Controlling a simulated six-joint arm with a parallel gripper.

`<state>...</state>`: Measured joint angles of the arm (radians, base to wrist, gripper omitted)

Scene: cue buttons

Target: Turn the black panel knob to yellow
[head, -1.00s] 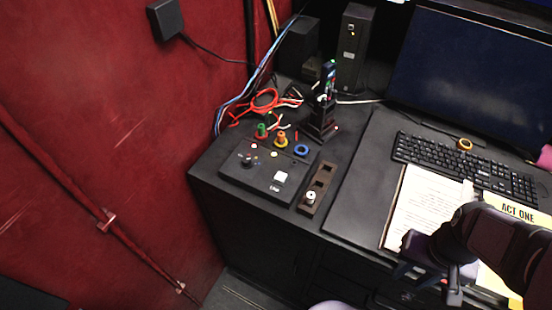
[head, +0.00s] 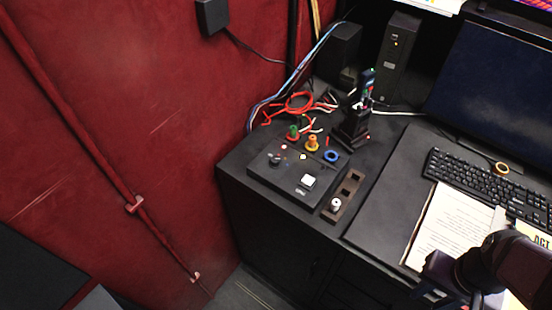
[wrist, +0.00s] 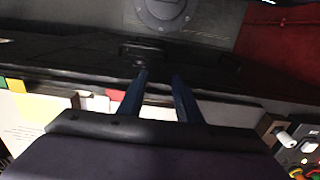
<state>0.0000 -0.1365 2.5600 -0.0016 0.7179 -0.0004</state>
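The black panel (head: 262,175) lies on the left part of the desk, near the red wall. Its small black knob (head: 274,159) is at the panel's left side; I cannot tell where it points. Small lights, coloured posts and a white square button (head: 308,181) are also on the panel. Part of the panel shows at the lower right edge of the wrist view (wrist: 305,158). My gripper (wrist: 160,76) has its two blue fingers apart with nothing between them. In the head view it is at the lower right, well away from the panel and partly cut off.
A brown holder (head: 347,194) with a white-topped peg stands right of the panel. Behind are red cables (head: 297,103) and a black stand (head: 352,128) with a device. Papers (head: 450,232), a keyboard (head: 490,180) and a monitor (head: 495,95) are on the right.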

